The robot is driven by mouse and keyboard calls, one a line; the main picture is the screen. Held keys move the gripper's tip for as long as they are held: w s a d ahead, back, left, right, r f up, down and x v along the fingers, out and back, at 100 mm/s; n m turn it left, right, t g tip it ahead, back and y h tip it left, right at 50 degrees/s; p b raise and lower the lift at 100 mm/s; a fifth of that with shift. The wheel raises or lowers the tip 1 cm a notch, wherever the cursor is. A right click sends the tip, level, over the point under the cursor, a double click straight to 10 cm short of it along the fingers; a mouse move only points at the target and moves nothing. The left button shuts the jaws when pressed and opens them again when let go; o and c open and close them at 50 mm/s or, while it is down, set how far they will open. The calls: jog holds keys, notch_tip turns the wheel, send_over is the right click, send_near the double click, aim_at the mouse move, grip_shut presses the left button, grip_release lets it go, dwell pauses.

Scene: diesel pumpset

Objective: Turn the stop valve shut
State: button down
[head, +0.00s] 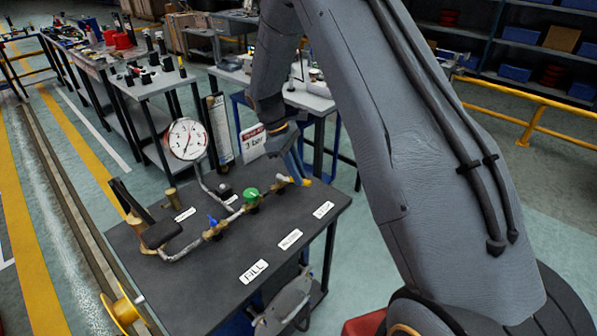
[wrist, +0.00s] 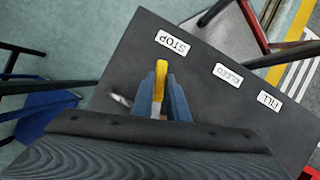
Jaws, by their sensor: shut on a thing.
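The stop valve shows as a yellow lever (wrist: 159,81) between my blue fingertips in the wrist view. It points toward the STOP label (wrist: 173,42). In the head view the tip of the yellow lever (head: 306,182) shows just beyond my fingers, at the right end of the pipe run. My gripper (head: 298,177) comes down from above and is shut on this lever; it also shows in the wrist view (wrist: 161,86). The valve body is mostly hidden by the fingers and palm.
A green handle (head: 251,194) and a blue handle (head: 212,220) sit on the same pipe, left of my gripper. A pressure gauge (head: 186,139) and a 3 bar sign (head: 252,140) stand behind.

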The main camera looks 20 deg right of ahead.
jog(key=shift+s+a+m+g+y+b, duration=0.15)
jog(key=shift+s+a+m+g+y, duration=0.2)
jog(key=shift+m, duration=0.7)
jog(key=shift+s+a+m+g+y+b, duration=0.15)
jog(key=shift+s+a+m+y, duration=0.2)
jog(key=shift+m, duration=0.7)
jog(key=shift+a, duration=0.2)
jog(key=c, duration=1.7)
grip_release()
jog(key=b+v, duration=0.2)
jog(key=v, duration=0.6)
jog(key=shift+s, duration=0.1)
